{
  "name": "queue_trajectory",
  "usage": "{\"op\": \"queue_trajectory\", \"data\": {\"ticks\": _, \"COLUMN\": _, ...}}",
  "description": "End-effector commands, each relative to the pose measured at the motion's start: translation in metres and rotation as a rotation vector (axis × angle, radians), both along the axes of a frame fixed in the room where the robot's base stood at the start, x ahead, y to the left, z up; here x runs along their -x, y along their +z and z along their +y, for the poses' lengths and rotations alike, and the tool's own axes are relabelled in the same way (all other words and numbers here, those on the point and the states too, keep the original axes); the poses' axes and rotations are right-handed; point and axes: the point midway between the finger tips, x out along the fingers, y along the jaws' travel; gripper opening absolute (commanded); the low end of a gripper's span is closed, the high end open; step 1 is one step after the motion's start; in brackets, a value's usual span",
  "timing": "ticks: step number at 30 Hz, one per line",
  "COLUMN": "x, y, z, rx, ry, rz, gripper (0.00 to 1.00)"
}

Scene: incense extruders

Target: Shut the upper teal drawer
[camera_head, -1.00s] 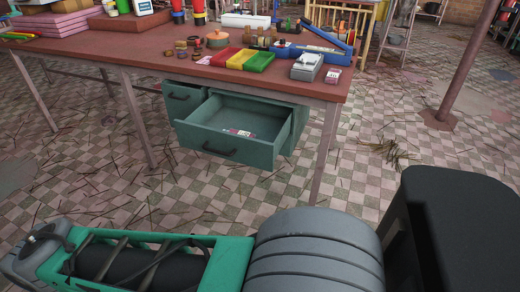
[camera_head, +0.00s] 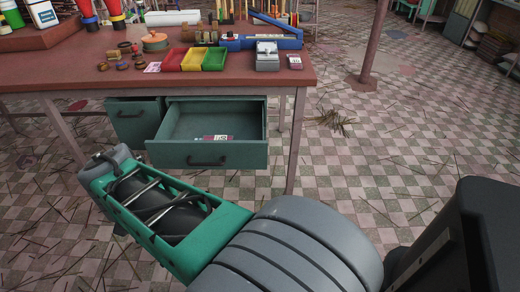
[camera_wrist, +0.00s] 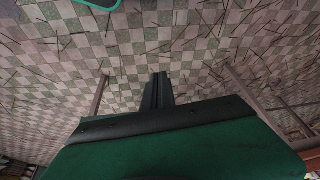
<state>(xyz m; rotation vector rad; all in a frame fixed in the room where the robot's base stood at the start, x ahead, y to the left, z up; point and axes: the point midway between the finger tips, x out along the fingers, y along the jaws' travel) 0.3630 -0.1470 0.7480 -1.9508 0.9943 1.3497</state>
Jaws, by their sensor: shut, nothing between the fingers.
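The open teal drawer (camera_head: 207,155) sticks out from under the table in the head view, its dark handle facing me. A small printed packet lies inside it. A second teal drawer front (camera_head: 136,121) with a dark handle shows to its left, partly covered by the open drawer. My gripper (camera_wrist: 158,80) shows as dark fingers in the wrist view, shut and empty over the tiled floor. It is not visible in the head view, where only my arm shows below and left of the drawer. I see no contact between gripper and drawer.
The red-brown table (camera_head: 110,70) carries red, yellow and green trays (camera_head: 194,60), a grey device (camera_head: 267,57) and other goods. A table leg (camera_head: 296,140) stands right of the open drawer. Tiled floor with scattered sticks lies open to the right.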

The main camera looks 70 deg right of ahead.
Motion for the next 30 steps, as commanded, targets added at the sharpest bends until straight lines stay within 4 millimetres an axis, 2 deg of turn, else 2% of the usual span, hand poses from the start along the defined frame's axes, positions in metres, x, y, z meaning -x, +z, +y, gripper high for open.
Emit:
{"op": "queue_trajectory", "data": {"ticks": 1, "x": 0.012, "y": 0.011, "z": -0.058, "rx": 0.025, "ry": -0.33, "rz": -0.057, "gripper": 0.0}}
{"op": "queue_trajectory", "data": {"ticks": 3, "x": 0.042, "y": 0.024, "z": -0.128, "rx": 0.076, "ry": -0.774, "rz": -0.159, "gripper": 0.0}}
{"op": "queue_trajectory", "data": {"ticks": 6, "x": 0.094, "y": 0.039, "z": -0.197, "rx": 0.163, "ry": -1.254, "rz": -0.298, "gripper": 0.0}}
{"op": "queue_trajectory", "data": {"ticks": 7, "x": 0.107, "y": 0.043, "z": -0.209, "rx": 0.185, "ry": -1.354, "rz": -0.333, "gripper": 0.0}}
{"op": "queue_trajectory", "data": {"ticks": 9, "x": 0.128, "y": 0.048, "z": -0.227, "rx": 0.224, "ry": -1.504, "rz": -0.389, "gripper": 0.0}}
{"op": "queue_trajectory", "data": {"ticks": 12, "x": 0.138, "y": 0.045, "z": -0.236, "rx": 0.24, "ry": -1.568, "rz": -0.414, "gripper": 0.0}}
{"op": "queue_trajectory", "data": {"ticks": 17, "x": 0.142, "y": 0.023, "z": -0.25, "rx": 0.24, "ry": -1.565, "rz": -0.412, "gripper": 0.0}}
{"op": "queue_trajectory", "data": {"ticks": 26, "x": 0.15, "y": -0.031, "z": -0.287, "rx": 0.235, "ry": -1.56, "rz": -0.411, "gripper": 0.0}}
{"op": "queue_trajectory", "data": {"ticks": 30, "x": 0.141, "y": -0.031, "z": -0.31, "rx": 0.236, "ry": -1.556, "rz": -0.414, "gripper": 0.0}}
